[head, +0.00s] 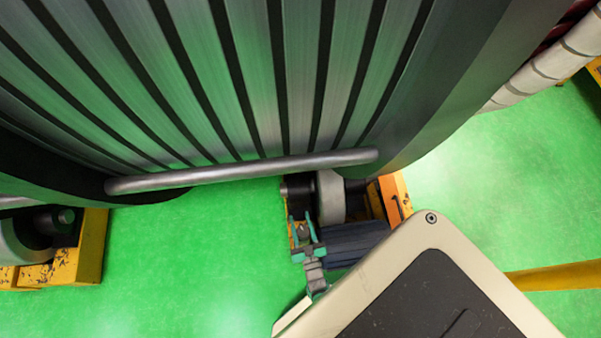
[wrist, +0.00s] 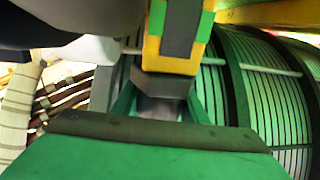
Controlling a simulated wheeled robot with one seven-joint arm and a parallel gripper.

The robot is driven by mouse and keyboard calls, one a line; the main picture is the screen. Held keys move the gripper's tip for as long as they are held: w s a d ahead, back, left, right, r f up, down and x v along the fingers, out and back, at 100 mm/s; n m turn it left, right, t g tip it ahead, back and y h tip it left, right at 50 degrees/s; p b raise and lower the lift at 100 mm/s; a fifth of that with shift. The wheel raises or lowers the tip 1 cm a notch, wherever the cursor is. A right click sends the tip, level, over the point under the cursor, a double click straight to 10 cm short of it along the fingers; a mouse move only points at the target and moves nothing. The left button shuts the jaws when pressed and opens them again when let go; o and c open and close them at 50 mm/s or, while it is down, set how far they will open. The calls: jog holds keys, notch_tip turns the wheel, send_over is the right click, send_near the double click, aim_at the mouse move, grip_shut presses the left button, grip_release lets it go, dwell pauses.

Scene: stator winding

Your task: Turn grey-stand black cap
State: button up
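A grey roller-like part (head: 331,196) stands on an orange base (head: 395,200) below the big slatted drum. A small black cap-like end (head: 297,188) sticks out on its left side; the bar and drum partly hide it from above. My gripper (head: 303,220) has teal fingers pointing up towards this black end, just below it in the head view. The fingers stand apart, and I cannot tell whether they touch it. In the wrist view my gripper (wrist: 160,95) has its fingers spread beside a grey block, under a yellow and green part (wrist: 178,45). The black cap cannot be made out there.
The slatted drum (head: 240,80) fills the top, with a metal bar (head: 240,171) along its lower edge. A yellow base with another roller (head: 75,262) stands at the left. A yellow beam (head: 555,279) lies at the right. Green floor (head: 185,265) is clear between the bases.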

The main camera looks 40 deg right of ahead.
jog(key=shift+c, duration=1)
jog(key=shift+h, duration=0.3)
jog(key=shift+s+d+m+g+h, duration=0.3)
jog(key=shift+m+g+h, duration=0.95)
jog(key=shift+g+h, duration=0.1)
jog(key=shift+s+d+m+g+h, duration=0.25)
jog(key=shift+s+m+g+h, duration=0.05)
jog(key=shift+m+g+h, duration=1.05)
jog(key=shift+s+d+m+g+h, duration=0.3)
jog(key=shift+m+g+h, duration=0.9)
jog(key=shift+g, duration=0.2)
jog(key=o, duration=1)
jog(key=shift+o, duration=0.2)
